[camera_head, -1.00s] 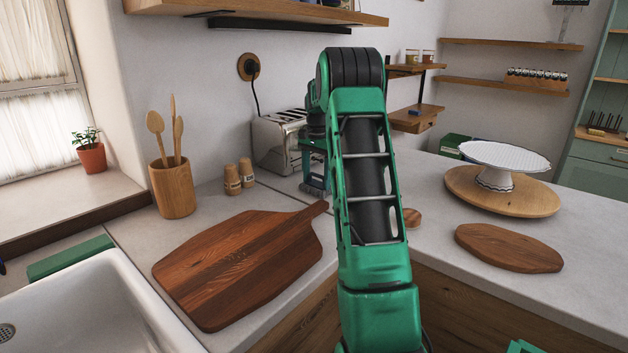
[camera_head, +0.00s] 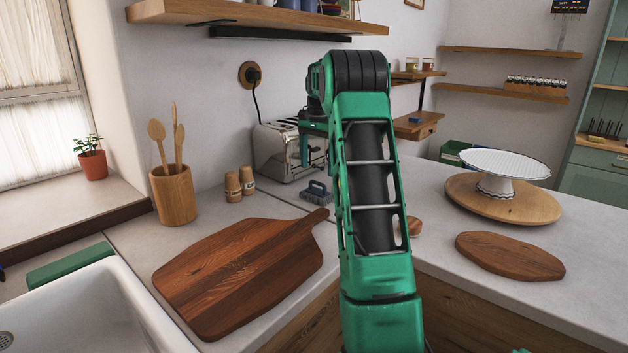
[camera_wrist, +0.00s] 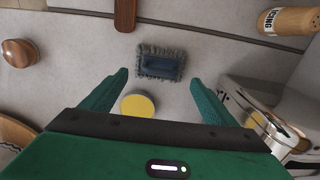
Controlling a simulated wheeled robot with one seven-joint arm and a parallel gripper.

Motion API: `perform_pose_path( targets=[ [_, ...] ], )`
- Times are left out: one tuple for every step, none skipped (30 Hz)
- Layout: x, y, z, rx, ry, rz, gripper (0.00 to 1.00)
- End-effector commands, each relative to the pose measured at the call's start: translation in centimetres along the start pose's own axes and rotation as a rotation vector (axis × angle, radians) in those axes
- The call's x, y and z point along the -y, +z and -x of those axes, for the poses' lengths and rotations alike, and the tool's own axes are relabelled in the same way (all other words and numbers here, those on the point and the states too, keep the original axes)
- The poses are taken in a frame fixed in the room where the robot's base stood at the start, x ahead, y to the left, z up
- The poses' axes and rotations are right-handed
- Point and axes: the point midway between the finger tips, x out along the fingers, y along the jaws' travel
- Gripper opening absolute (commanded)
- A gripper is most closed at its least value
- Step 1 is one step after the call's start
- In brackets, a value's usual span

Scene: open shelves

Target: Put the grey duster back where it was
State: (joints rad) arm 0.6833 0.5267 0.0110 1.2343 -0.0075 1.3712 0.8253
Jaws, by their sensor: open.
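The grey duster (camera_head: 317,193) lies on the worktop in front of the toaster, near the tip of the cutting board's handle. It has a grey fringed rim and a dark blue handle on top. In the wrist view the duster (camera_wrist: 160,64) lies flat just beyond my fingertips. My gripper (camera_wrist: 158,88) is open and empty, its two green fingers apart above the worktop. In the head view my arm hides part of the worktop, and my gripper shows only partly in front of the toaster.
A toaster (camera_head: 285,150) stands behind the duster. A large cutting board (camera_head: 240,270) lies to its front left. Two small shakers (camera_head: 240,183) stand to its left. A yellow-topped round item (camera_wrist: 137,104) sits between my fingers' lines of sight in the wrist view. A cake stand (camera_head: 497,180) stands at right.

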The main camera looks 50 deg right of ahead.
Motion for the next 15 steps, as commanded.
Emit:
perform_pose_path(
  targets=[
    [0.1,-0.1,0.9,-0.003,-0.003,0.000,0.81],
    [0.1,0.0,1.4,-0.002,-0.002,0.000,0.81],
    [0.1,-0.1,2.0,-0.002,-0.003,0.000,0.81],
    [0.1,-0.1,2.4,-0.002,-0.002,0.000,0.81],
    [0.0,-0.1,2.7,-0.001,-0.002,0.000,0.81],
    [0.1,-0.1,3.1,-0.002,-0.002,0.000,0.81],
    [0.0,-0.1,3.4,-0.002,-0.002,0.000,0.81],
    [0.0,0.0,3.5,-0.001,-0.001,0.000,0.81],
    [0.0,0.0,3.8,0.000,-0.001,0.000,0.81],
    [0.0,0.0,3.9,0.000,-0.001,0.000,0.81],
    [0.0,0.0,4.0,0.000,-0.001,0.000,0.81],
    [0.0,0.0,4.1,0.000,-0.001,0.000,0.81],
    [0.0,0.0,4.1,0.000,-0.001,0.000,0.81],
    [0.0,0.1,4.2,-0.001,-0.001,0.002,0.81],
    [-0.1,0.3,4.2,-0.001,0.000,0.007,0.81]
  ],
)
